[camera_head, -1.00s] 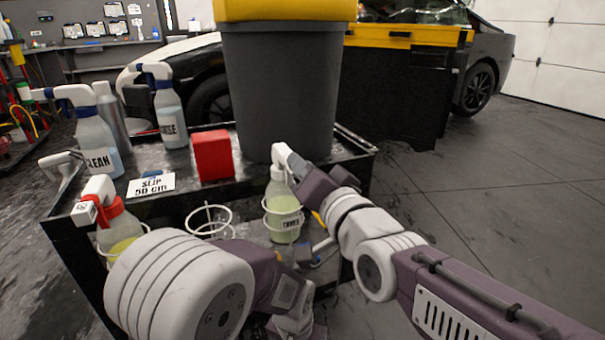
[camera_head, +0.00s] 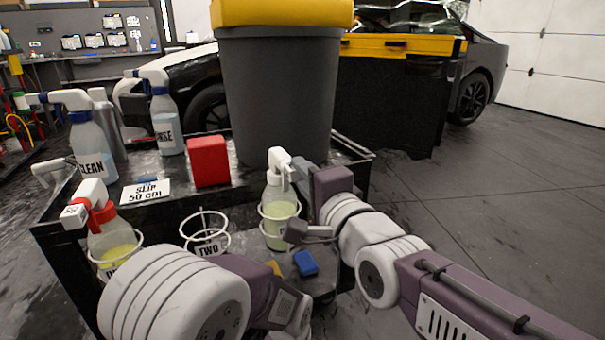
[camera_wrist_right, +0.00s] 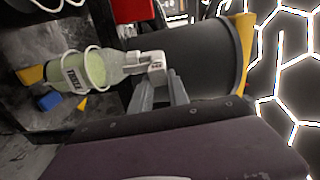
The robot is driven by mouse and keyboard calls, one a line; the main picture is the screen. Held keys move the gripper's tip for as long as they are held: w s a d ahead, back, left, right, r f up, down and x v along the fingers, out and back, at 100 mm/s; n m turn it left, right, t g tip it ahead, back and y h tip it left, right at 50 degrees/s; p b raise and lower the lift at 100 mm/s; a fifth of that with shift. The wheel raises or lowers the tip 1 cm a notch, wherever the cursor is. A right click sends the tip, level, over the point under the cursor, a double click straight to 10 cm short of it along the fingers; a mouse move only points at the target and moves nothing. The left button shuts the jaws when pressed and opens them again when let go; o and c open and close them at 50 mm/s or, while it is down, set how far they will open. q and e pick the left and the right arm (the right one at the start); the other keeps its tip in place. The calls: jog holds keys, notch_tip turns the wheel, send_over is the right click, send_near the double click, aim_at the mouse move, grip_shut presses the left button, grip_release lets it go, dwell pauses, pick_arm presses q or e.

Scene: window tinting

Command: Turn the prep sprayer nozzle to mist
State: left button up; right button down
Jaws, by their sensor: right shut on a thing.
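A spray bottle (camera_head: 277,205) with pale green liquid and a white trigger head stands in the ring marked THREE. In the right wrist view, this bottle (camera_wrist_right: 90,68) appears sideways, with its white nozzle (camera_wrist_right: 157,64) between my finger tips. My right gripper (camera_head: 298,178) is shut on the nozzle. The nozzle's small marking is too small to read. Another spray bottle (camera_head: 112,240) with a red collar and a white head marked on its end sits in the left ring, its label partly hidden. Which bottle is the prep sprayer I cannot tell.
The middle ring (camera_head: 205,232), marked TWO, is empty. A blue block (camera_head: 305,263) lies on the lower shelf.

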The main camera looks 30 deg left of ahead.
jog(key=shift+f+m, duration=0.1)
jog(key=shift+m, duration=0.4)
jog(key=c, duration=1.2)
grip_release()
jog(key=shift+c, duration=0.2)
jog(key=shift+d, duration=0.1)
jog(key=p+v, duration=0.3)
jog(key=v, duration=0.6)
jog(key=shift+p, duration=0.35)
